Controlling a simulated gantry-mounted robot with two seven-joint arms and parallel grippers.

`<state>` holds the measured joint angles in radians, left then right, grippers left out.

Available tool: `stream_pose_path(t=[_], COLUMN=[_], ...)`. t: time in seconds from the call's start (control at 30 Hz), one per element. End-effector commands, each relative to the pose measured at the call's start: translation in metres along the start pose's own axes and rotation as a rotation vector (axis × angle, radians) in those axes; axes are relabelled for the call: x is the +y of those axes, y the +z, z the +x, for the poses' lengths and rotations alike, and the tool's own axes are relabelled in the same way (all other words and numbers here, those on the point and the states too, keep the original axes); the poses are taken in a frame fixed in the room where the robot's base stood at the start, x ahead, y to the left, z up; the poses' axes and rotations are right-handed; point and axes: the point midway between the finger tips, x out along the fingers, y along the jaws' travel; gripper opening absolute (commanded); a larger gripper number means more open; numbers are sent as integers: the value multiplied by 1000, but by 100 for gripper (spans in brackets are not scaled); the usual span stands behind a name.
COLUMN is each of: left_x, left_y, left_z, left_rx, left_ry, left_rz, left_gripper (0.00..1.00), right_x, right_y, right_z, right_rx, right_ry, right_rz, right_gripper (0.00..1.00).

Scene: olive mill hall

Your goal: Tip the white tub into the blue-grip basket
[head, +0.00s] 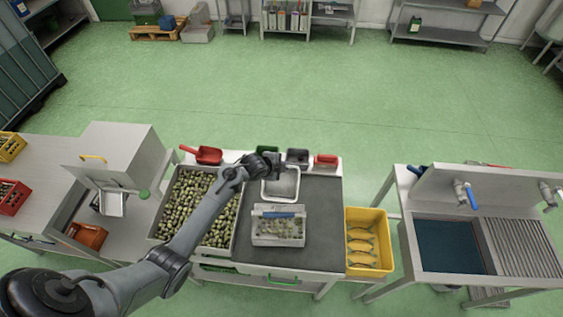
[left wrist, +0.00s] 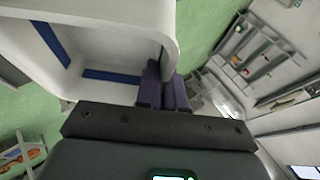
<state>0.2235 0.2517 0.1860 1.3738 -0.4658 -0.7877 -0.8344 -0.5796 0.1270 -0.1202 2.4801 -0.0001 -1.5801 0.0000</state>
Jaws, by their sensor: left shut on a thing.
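The white tub (head: 281,186) is at the back of the dark worktop, just beyond the basket in the head view. My left gripper (head: 272,164) is shut on its far rim. In the left wrist view the purple fingers (left wrist: 165,90) pinch the wall of the tub (left wrist: 95,90), which fills the upper left. No olives show in the tub. The blue-grip basket (head: 257,239) stands on the worktop in front of the tub, its blue grip (head: 284,215) across it. Olives (head: 285,230) lie in the basket. My right gripper is out of view.
A large tray of olives (head: 193,205) is left of the worktop (head: 325,220). A yellow crate (head: 382,225) stands at its right. A red scoop (head: 208,155) and small containers, one red (head: 326,161), line the back edge. A sink (head: 450,247) is farther right.

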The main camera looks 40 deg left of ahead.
Motion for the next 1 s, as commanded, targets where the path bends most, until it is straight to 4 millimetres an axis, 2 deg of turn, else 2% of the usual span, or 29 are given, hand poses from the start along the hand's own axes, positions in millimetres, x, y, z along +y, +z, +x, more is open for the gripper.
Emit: stream_pose_path(t=[0.03,0.1,0.33,0.5,1.0], left_x=[-8,-10,-3,5,22], left_y=[0,1,10,17,28], left_z=[0,4,25,42,65], left_rx=[-1,1,1,1,0], left_ry=[32,83,244,355,575], left_rz=[-14,-36,-105,-152,-244], left_gripper=[0,0,0,0,0], right_x=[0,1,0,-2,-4], right_y=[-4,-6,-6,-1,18], right_z=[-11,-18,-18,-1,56], right_rx=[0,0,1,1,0], right_ry=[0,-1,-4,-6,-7], right_rz=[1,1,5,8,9], right_gripper=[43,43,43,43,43])
